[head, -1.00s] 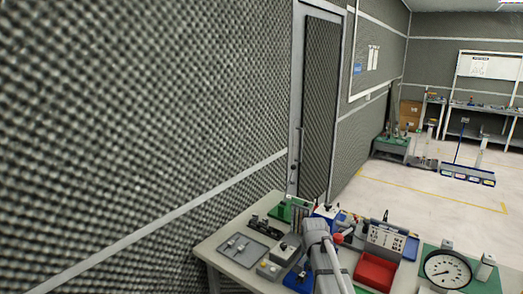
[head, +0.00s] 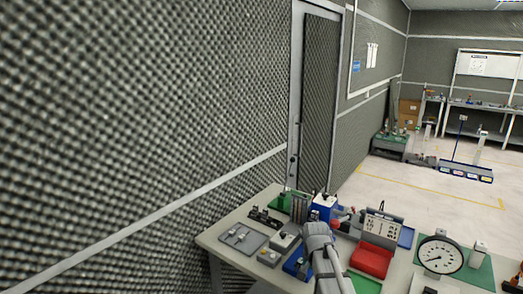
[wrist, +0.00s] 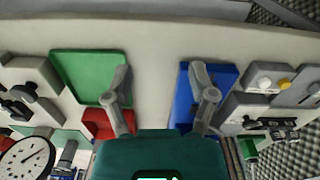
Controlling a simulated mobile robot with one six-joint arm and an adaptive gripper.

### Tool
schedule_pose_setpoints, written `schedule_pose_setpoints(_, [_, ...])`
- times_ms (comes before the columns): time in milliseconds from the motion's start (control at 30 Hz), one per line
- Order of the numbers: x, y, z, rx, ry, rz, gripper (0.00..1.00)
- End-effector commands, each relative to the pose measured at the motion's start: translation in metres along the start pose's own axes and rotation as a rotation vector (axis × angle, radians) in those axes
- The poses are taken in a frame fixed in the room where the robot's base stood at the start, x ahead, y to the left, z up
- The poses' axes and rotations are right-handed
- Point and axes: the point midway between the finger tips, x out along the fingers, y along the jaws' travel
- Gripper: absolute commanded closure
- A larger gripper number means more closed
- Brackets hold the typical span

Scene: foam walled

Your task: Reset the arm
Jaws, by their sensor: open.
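My gripper (wrist: 160,88) is open and empty in the wrist view, its two grey fingers spread apart. Bare table top shows between and beyond them. The left finger overlaps the edge of a green tray (wrist: 85,70), and the right finger overlaps a blue tray (wrist: 184,105). Whether the fingers touch them I cannot tell. In the head view my grey arm reaches over the workbench (head: 228,218) from the bottom edge, and the fingers are hidden.
A red bin (head: 372,262), a dial gauge (head: 440,255) and a grey panel box (head: 382,228) stand right of my arm. A foam wall (head: 130,120) borders the bench. Open floor (head: 420,185) lies beyond.

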Motion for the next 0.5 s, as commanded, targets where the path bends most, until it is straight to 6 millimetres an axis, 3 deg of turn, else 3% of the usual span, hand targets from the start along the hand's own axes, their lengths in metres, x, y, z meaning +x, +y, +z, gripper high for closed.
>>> schedule_pose_setpoints(267, [0.027,0.02,0.034,-0.128,-0.001,-0.001,0.27])
schedule_pose_setpoints(500, [0.064,0.049,0.082,-0.328,-0.003,-0.003,0.27])
